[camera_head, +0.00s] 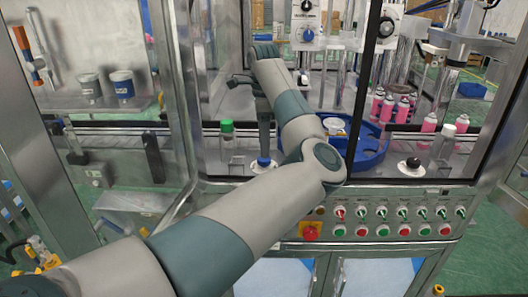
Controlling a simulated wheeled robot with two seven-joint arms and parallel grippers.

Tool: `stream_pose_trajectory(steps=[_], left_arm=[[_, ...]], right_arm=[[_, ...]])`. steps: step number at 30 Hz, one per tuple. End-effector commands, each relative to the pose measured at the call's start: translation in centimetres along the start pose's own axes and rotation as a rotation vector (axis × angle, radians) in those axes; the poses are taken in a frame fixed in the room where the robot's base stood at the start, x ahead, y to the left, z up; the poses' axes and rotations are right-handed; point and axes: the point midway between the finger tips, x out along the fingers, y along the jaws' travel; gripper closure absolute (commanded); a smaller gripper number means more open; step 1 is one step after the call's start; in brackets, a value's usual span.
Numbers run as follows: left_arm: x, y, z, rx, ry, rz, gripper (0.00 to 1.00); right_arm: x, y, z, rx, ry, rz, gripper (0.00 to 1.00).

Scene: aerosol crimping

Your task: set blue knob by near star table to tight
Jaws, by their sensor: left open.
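A small blue knob (263,162) stands at the front of the machine deck, left of the blue star table (372,158). My left arm reaches in from the lower left and bends back over the machine. My left gripper (265,148) points down just above the blue knob and is open. Its fingers are small and dark, and I cannot tell whether they touch the knob. My forearm covers part of the star table. My right gripper is not in view.
Another blue knob (308,35) sits on a white panel higher up. A green-capped bottle (227,130) stands left of my gripper. Pink cans (402,108) stand at the right, near a black knob (413,162). A button panel (390,214) runs along the front. A metal frame post stands at the left.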

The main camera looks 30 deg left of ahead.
Motion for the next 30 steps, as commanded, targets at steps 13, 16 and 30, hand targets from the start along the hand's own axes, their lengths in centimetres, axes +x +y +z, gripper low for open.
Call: stream_pose_trajectory(steps=[13,16,30], left_arm=[[4.3,0.0,0.0,0.0,0.001,0.0,0.49],[4.4,0.0,0.0,-0.001,0.001,-0.001,0.49],[4.3,0.0,0.0,0.0,0.001,0.0,0.91]], right_arm=[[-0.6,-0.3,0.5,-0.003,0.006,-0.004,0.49],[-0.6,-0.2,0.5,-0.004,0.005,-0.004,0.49],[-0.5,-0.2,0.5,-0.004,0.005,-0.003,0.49]])
